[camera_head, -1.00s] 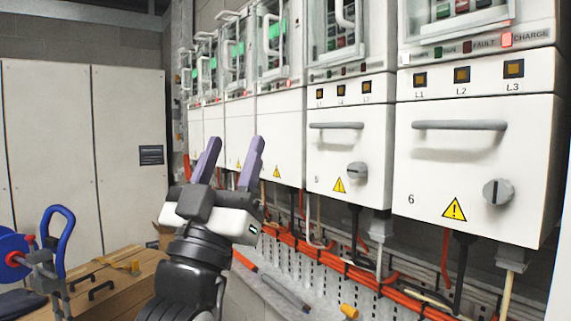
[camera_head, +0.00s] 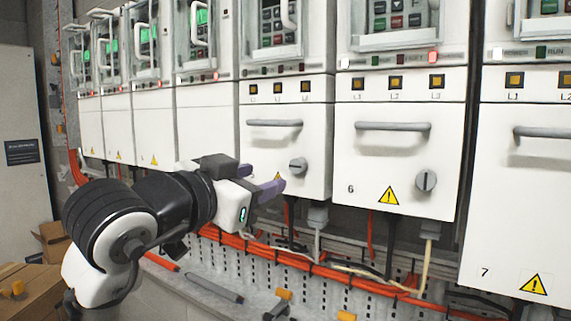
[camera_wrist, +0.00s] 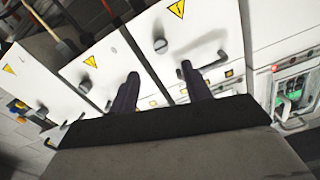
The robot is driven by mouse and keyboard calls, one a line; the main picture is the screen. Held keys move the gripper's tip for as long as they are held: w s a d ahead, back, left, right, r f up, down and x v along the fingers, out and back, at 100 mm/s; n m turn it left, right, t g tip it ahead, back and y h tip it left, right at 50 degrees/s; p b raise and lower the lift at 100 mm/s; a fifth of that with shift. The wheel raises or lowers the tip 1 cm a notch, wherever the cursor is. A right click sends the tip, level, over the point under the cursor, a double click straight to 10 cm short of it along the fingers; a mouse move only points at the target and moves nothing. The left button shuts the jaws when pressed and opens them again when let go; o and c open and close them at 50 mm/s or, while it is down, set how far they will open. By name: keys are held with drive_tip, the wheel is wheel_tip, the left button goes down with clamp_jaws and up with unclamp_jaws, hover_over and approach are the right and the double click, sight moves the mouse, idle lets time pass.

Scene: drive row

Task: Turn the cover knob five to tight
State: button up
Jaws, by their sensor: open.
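The grey cover knob of unit five (camera_head: 298,165) sits low on the right of a white cover (camera_head: 262,142), just left of the cover marked 6. Its grip bar looks roughly level; the exact angle is too small to read. The cover's number is hidden behind my gripper (camera_head: 264,180), which is left of and slightly below the knob, apart from it. My purple fingers are spread and empty. In the wrist view, my gripper (camera_wrist: 160,72) has a round knob (camera_wrist: 160,45) ahead between its fingertips, likely the same one; no number is readable there.
Cover 6 (camera_head: 400,155) has a similar knob (camera_head: 426,181) with an upright slot. Cover 7 (camera_head: 517,220) is at the right. Grey bar handles (camera_head: 274,122) stick out above the knobs. Orange cables (camera_head: 300,265) and a ledge with a grey tool (camera_head: 213,288) lie below.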

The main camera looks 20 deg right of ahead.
sight(295, 167)
drive_tip(key=p+x, duration=0.3)
drive_tip(key=x, duration=0.8)
drive_tip(key=shift+w, duration=0.15)
drive_tip(key=shift+c, duration=0.5)
drive_tip(key=c, duration=0.9)
